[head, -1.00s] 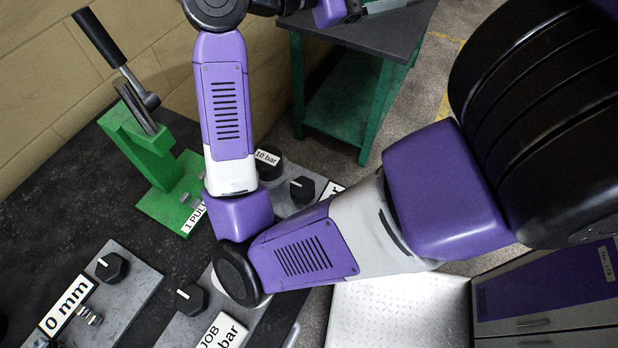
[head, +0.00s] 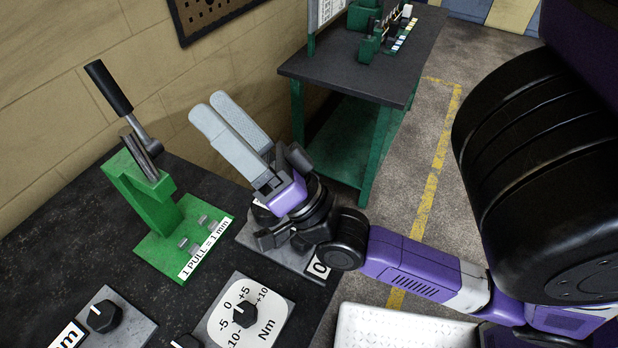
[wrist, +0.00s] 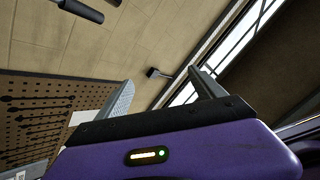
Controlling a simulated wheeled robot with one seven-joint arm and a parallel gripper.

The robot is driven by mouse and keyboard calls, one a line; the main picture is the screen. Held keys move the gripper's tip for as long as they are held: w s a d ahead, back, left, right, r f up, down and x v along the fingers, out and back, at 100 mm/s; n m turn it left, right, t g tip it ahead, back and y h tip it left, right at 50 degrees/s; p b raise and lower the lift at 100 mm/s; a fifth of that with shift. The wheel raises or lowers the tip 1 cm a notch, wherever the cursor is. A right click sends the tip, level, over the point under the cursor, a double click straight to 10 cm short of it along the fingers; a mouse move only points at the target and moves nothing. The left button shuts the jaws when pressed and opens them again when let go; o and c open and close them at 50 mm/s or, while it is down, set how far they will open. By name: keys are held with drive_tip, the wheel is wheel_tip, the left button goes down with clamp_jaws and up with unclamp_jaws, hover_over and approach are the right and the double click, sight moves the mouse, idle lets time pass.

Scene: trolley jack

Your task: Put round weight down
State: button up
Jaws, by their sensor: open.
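I cannot make out a round weight for sure in either view. My gripper (head: 212,108) is raised over the far right part of the dark bench (head: 75,240), pointing up and left with its two pale grey fingers apart. The wrist view shows the fingers spread with nothing between them. In the head view my gripper and wrist hide most of a grey plate (head: 258,238) at the bench's right edge.
A green lever press (head: 150,205), labelled "1 PULL = 1 mm", stands left of my gripper. Grey dial plates (head: 245,313) lie in front. A dark-topped green table (head: 350,65) stands behind. A pale ribbed metal surface (head: 390,328) is at bottom right.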

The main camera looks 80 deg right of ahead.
drive_tip(key=s+a+f+n+g+y, duration=0.2)
drive_tip(key=s+a+f+n+g, duration=0.1)
drive_tip(key=f, duration=0.5)
drive_tip(key=s+a+f+n+g+y, duration=0.1)
drive_tip(key=s+a+f+n+g, duration=0.2)
drive_tip(key=f, duration=0.5)
drive_tip(key=s+a+f+n+g+y, duration=0.2)
drive_tip(key=s+a+f+n+g, duration=0.2)
drive_tip(key=s+f, duration=0.3)
drive_tip(key=shift+a+f+g+y, duration=0.3)
drive_tip(key=shift+a+f+g, duration=0.5)
drive_tip(key=shift+g, duration=0.1)
